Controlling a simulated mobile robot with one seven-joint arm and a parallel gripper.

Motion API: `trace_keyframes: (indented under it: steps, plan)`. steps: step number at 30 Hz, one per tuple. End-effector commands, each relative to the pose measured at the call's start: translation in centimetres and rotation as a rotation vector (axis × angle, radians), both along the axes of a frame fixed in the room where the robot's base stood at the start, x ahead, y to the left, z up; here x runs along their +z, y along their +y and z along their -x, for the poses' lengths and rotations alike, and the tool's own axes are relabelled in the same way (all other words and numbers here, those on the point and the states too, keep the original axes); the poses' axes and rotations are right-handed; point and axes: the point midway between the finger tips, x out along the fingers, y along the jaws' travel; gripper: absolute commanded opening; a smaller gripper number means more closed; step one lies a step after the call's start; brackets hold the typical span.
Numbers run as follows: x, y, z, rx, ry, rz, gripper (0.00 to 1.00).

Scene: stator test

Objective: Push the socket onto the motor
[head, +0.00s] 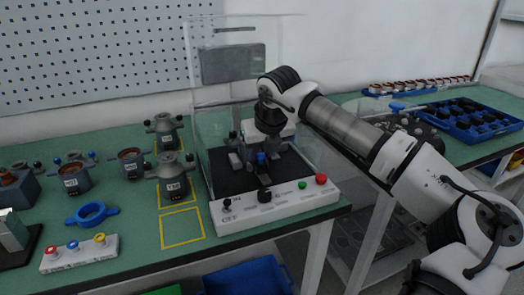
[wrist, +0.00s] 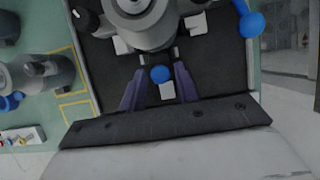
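The test station's white base (head: 275,203) has a dark bed inside a clear enclosure. A grey motor (wrist: 140,22) stands on the bed at the top of the wrist view; my arm largely hides it in the head view. A blue ball knob (wrist: 160,74) lies close in front of the motor, and blue also shows under my wrist in the head view (head: 261,158). I cannot tell for sure which part is the socket. My gripper (wrist: 160,88) points at the motor, its two purple fingers apart on either side of the knob, with gaps visible. Contact cannot be told.
Another blue-ended lever (wrist: 250,22) is at the wrist view's right. Several grey motors, including one in a yellow square (head: 172,180), a blue ring (head: 92,214) and a button box (head: 80,253) stand left. The enclosure's clear walls (head: 200,150) surround my gripper. An empty yellow square (head: 182,227) is free.

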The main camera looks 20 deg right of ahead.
Motion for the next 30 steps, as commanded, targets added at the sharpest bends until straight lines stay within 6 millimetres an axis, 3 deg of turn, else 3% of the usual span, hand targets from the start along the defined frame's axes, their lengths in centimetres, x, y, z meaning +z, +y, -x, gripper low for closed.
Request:
trace_keyframes:
  steps: [8, 24, 30]
  plan:
    - [0.6, 0.0, 0.2, 0.000, 0.000, 0.001, 0.32]
    - [5.3, -0.1, 2.4, -0.001, 0.000, 0.000, 0.32]
    - [5.5, -0.1, 2.6, 0.000, 0.000, 0.000, 0.32]
